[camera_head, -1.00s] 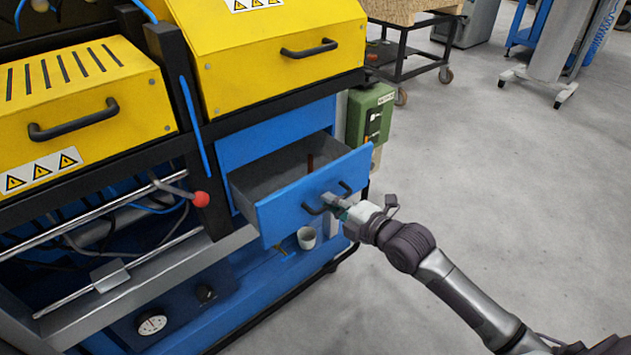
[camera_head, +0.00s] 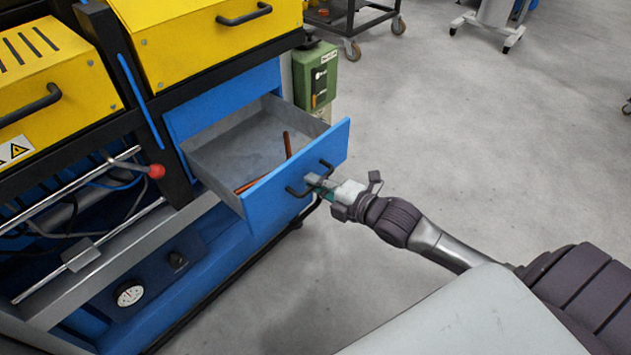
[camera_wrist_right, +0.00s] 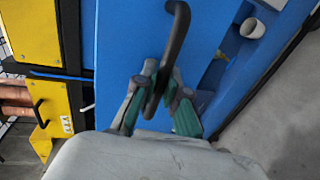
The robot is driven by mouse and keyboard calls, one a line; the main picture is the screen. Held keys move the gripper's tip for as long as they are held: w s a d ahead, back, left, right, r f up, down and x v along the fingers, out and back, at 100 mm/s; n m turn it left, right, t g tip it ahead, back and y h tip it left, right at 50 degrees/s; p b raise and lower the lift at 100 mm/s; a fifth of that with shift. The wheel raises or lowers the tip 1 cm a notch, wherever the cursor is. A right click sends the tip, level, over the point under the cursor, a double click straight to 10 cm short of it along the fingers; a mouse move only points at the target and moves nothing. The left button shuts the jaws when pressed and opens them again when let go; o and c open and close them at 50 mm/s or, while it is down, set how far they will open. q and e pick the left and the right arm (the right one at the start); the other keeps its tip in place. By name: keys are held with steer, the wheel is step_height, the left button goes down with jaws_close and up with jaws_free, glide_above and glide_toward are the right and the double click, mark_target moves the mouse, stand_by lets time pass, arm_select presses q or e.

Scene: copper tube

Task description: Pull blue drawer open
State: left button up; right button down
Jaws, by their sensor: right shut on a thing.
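The blue drawer (camera_head: 297,190) stands pulled out of the machine, with its grey inside in view. Copper-coloured tubes (camera_head: 287,145) lie in it, partly hidden by the drawer front. My right gripper (camera_head: 318,184) is shut on the black drawer handle (camera_head: 327,168). The right wrist view shows the fingers (camera_wrist_right: 158,92) on both sides of the handle (camera_wrist_right: 177,45), against the blue front. My left gripper is not in view.
Yellow covers (camera_head: 205,45) with black handles sit above the drawer. A green box (camera_head: 315,75) is fixed beside the machine. A red-knobbed lever (camera_head: 156,171) stands left of the drawer. Grey floor (camera_head: 440,120) to the right is open.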

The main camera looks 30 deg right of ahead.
steer(key=c, duration=1.2)
jaws_free()
steer(key=v, duration=1.2)
